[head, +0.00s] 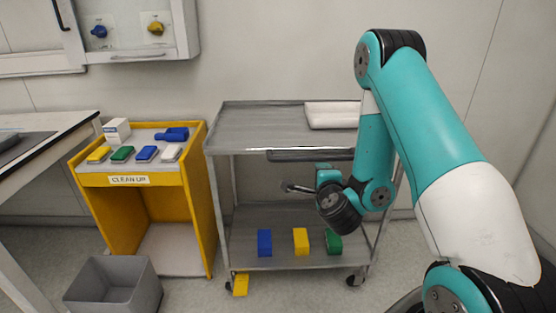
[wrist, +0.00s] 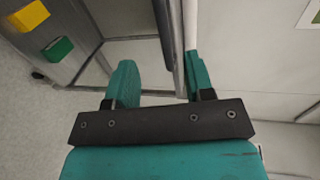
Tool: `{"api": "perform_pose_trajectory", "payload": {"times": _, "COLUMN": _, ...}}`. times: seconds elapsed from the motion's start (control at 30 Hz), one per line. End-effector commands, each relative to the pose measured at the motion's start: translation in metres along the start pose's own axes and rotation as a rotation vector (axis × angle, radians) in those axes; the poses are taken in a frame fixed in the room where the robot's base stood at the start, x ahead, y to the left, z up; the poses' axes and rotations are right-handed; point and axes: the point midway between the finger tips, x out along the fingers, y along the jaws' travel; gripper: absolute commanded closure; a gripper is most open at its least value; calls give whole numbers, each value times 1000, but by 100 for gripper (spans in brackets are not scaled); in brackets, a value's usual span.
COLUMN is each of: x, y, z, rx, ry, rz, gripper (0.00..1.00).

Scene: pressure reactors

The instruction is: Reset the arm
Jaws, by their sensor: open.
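My gripper (wrist: 160,80) shows in the wrist view with its two teal fingers apart and nothing between them. In the head view my teal and white arm fills the right side, bent down at the elbow. Its wrist and gripper (head: 290,187) hang in front of the grey metal cart (head: 235,138), between the top and lower shelves as seen. Whether it touches the cart cannot be told. The fingers are small and partly hidden in the head view.
Blue (head: 264,243), yellow (head: 301,241) and green (head: 333,242) blocks stand on the cart's lower shelf. A white tray (head: 333,115) lies on top. A yellow clean-up stand (head: 195,165) and grey bin (head: 115,287) are left. A yellow block (head: 241,285) lies on the floor.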

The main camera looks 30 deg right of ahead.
Motion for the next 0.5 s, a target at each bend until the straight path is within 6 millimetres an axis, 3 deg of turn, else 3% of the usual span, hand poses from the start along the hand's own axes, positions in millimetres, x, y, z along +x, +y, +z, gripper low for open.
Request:
{"api": "perform_pose_trajectory", "payload": {"times": 0.17, "x": 0, "y": -1, "z": 3, "rx": -3, "ry": -8, "rz": 0, "gripper": 52}}
{"api": "perform_pose_trajectory", "payload": {"times": 0.27, "x": -2, "y": -13, "z": 20, "rx": -33, "ry": -78, "rz": 2, "gripper": 52}}
{"api": "perform_pose_trajectory", "payload": {"times": 0.37, "x": -12, "y": -36, "z": 62, "rx": -119, "ry": -251, "rz": 12, "gripper": 52}}
{"api": "perform_pose_trajectory", "payload": {"times": 0.5, "x": -56, "y": -76, "z": 139, "rx": -343, "ry": -610, "rz": 23, "gripper": 52}}
